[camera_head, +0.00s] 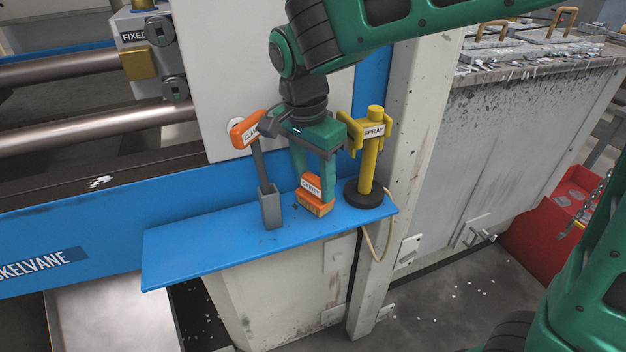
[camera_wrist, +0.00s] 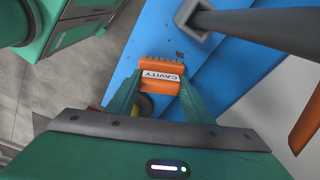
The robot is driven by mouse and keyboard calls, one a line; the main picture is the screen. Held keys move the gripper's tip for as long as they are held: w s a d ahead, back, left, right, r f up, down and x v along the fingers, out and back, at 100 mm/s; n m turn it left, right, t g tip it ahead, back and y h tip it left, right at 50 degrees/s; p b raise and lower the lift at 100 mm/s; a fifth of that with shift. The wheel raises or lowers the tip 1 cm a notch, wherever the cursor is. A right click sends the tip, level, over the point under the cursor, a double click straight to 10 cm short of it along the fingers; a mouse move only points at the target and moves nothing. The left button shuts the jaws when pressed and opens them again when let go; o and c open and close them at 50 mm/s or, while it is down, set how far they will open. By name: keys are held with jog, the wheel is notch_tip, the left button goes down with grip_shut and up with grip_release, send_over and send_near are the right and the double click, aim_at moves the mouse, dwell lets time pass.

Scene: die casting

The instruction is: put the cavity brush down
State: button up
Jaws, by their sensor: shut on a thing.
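The cavity brush (camera_head: 313,195) is an orange block with a white CAVITY label and bristles along its lower edge. It also shows in the wrist view (camera_wrist: 161,77). My gripper (camera_head: 313,182) is shut on it, one finger at each side. The brush is at the blue shelf (camera_head: 190,244), between the clamp tool and the spray tool, bristles downward. I cannot tell whether the bristles touch the shelf.
The orange-handled clamp tool (camera_head: 262,165) stands in a grey socket (camera_head: 271,208) just left of my gripper. The yellow spray tool (camera_head: 367,160) stands on a black round base (camera_head: 364,194) close on the right. The shelf's left part is bare. A white panel rises behind.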

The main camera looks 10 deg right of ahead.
aim_at(308, 197)
jog(key=shift+w+f, duration=0.2)
jog(key=shift+f, duration=0.15)
jog(key=shift+f, duration=0.15)
jog(key=o, duration=1.2)
notch_tip(308, 197, up, 12)
jog(key=s+a, duration=0.1)
jog(key=shift+a, duration=0.15)
jog(key=shift+s, duration=0.1)
